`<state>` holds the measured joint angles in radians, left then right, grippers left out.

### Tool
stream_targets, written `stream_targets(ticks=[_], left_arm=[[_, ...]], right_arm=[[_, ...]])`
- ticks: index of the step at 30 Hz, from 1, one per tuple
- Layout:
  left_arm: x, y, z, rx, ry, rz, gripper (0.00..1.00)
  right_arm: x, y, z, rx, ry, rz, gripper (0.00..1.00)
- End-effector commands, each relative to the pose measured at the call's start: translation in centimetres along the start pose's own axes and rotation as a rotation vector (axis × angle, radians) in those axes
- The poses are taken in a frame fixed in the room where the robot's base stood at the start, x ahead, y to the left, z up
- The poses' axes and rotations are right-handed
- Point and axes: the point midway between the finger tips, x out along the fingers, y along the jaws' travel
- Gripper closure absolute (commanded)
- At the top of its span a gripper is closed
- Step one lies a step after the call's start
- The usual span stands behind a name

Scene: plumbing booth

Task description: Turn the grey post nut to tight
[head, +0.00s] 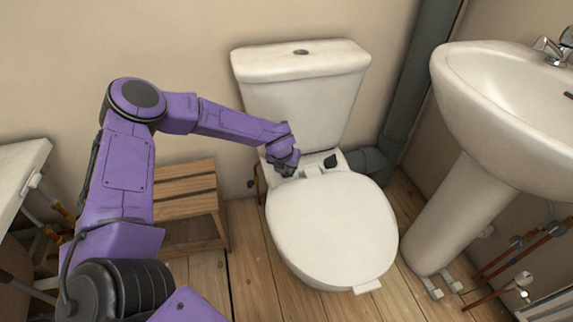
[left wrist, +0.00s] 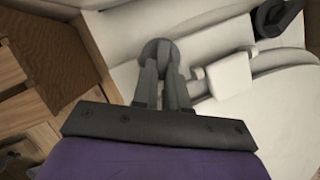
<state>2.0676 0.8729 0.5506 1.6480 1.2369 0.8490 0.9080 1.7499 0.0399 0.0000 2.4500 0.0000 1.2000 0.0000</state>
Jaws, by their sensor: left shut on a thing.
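The grey post nut (left wrist: 160,52) shows in the left wrist view at the back of the toilet bowl, beside the white seat hinge. My left gripper (left wrist: 162,75) is shut on it, with its two dark fingers on either side. In the head view my left gripper (head: 286,170) is at the left rear corner of the seat, and it hides the nut there. A second, dark post nut (head: 330,161) stands at the right of the hinge; it also shows in the left wrist view (left wrist: 275,18). My right gripper is not in view.
The closed toilet lid (head: 335,230) lies in front of the nuts, and the cistern (head: 300,75) rises behind them. A wooden stool (head: 190,205) stands at the left. A pedestal sink (head: 500,120) and a grey waste pipe (head: 400,90) are at the right.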

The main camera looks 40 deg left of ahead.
Motion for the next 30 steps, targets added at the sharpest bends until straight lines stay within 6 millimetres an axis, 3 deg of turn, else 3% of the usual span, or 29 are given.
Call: stream_targets(ticks=[12, 13, 15, 25, 30], left_arm=[[0.1, 0.0, -0.1, 0.006, 0.002, -0.002, 1.0], [0.1, 0.0, -0.1, 0.006, 0.002, -0.002, 0.84], [0.1, 0.0, -0.1, 0.006, 0.002, -0.002, 0.61], [-0.4, 0.0, 0.0, 0.005, 0.0, -0.003, 0.61], [-4.0, 0.0, 0.3, 0.004, -0.001, -0.006, 0.61]], right_arm=[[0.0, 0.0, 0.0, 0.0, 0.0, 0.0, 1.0], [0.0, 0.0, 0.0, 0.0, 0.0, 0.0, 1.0], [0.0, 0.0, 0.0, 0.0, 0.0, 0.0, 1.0], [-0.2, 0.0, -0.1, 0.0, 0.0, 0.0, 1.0], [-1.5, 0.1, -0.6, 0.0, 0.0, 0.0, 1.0]])
